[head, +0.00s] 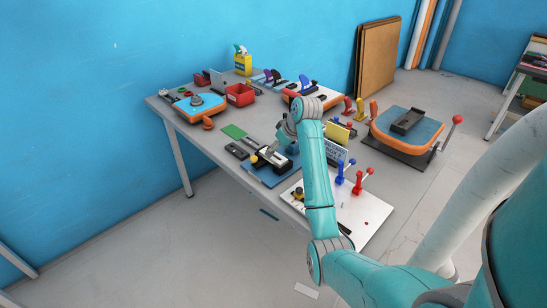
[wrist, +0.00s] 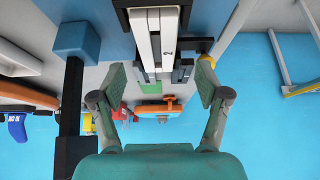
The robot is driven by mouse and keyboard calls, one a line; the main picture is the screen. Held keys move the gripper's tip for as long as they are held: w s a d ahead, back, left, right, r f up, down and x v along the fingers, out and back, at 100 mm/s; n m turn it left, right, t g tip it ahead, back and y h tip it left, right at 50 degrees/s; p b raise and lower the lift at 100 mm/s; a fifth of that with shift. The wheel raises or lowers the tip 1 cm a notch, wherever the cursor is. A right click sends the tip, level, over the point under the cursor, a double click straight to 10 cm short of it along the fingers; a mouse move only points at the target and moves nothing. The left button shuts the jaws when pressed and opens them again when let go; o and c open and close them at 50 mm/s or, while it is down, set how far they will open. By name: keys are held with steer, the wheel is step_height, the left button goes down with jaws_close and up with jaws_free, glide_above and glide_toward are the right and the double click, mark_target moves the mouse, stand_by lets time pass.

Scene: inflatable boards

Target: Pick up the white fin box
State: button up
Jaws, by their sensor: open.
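A white fin box (wrist: 150,45) shows at the top middle of the wrist view as a long pale bar, with a "2" marked by its right side and black parts around it. It lies on a blue mat (wrist: 85,12). In the head view the mat (head: 258,174) sits near the table's front edge, and the pale bar on it is small and partly unclear. My gripper (wrist: 160,82) is open, its two fingers spread either side of the bar's line, with nothing between them.
A black post with a blue top (wrist: 76,40) stands left of my gripper in the wrist view. On the table are a red bin (head: 240,95), orange-edged boards (head: 197,107), a green sheet (head: 233,131), and a white board with blue and red clamps (head: 345,205).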

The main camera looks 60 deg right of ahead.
mark_target(275, 156)
steer(key=x, duration=0.4)
steer(key=shift+d, duration=0.15)
steer(key=c, duration=1.3)
steer(key=shift+o, duration=0.2)
